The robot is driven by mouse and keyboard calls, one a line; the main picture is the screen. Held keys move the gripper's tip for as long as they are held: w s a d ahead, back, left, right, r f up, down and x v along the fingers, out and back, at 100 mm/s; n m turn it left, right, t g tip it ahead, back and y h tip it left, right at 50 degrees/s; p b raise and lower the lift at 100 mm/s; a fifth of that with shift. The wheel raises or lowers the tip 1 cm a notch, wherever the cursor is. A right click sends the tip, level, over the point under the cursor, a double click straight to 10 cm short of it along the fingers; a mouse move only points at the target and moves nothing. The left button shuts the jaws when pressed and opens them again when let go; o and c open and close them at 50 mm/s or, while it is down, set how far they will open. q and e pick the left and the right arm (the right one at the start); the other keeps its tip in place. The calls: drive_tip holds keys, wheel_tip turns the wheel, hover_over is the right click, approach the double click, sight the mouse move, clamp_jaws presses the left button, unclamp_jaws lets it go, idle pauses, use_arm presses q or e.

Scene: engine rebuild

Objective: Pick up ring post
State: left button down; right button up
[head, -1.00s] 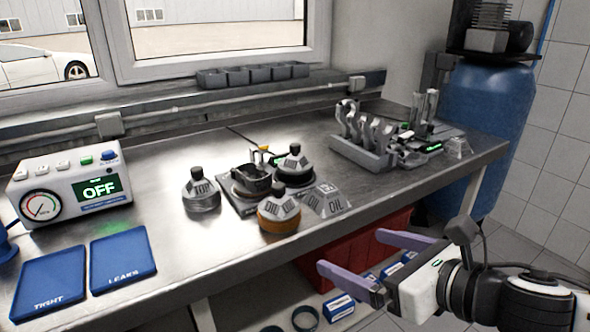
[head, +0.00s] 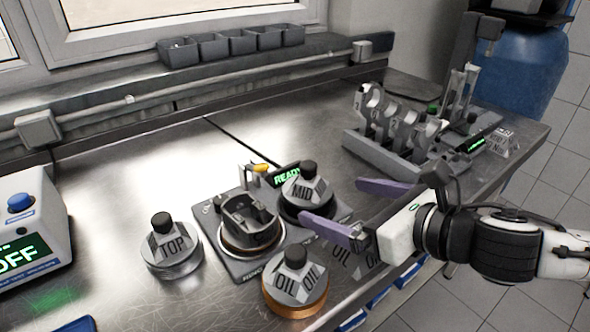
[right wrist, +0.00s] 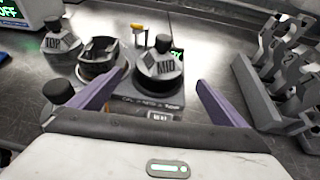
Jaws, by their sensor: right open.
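Three grey faceted posts with black knobs stand on the metal bench, lettered TOP (head: 171,247), MID (head: 305,192) and OIL (head: 294,285); I cannot tell which is the ring post. The MID post stands on the right part of a dark base plate (head: 237,265), by a small READY display. The OIL post has a copper-coloured bottom ring. My right gripper (head: 331,202) is open, with purple fingers, and nothing shows between them. In the right wrist view, the MID post (right wrist: 158,72) appears straight ahead between the fingertips (right wrist: 161,79). My left gripper is out of view.
A dark piston-like part in a ring (head: 250,222) sits on the plate beside the MID post. A grey rack (head: 385,148) of rods stands at the back right. The OFF tester box (head: 30,235) is at the left. Bare bench lies between TOP and the tester.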

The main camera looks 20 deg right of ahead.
sight(320, 195)
drive_tip(key=shift+w, duration=0.4)
drive_tip(key=x, duration=0.3)
drive_tip(key=shift+w+a+f, duration=0.1)
drive_tip(key=shift+w+a, duration=0.15)
drive_tip(key=shift+a, duration=0.05)
drive_tip(key=x, duration=0.5)
drive_tip(key=shift+w+a+f, duration=0.2)
drive_tip(key=shift+w, duration=0.1)
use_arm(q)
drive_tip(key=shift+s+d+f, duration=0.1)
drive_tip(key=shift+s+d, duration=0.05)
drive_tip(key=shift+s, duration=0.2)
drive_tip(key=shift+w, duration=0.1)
use_arm(e)
drive_tip(key=c, duration=1.4)
drive_tip(key=shift+r, duration=0.2)
drive_tip(key=shift+c, duration=0.7)
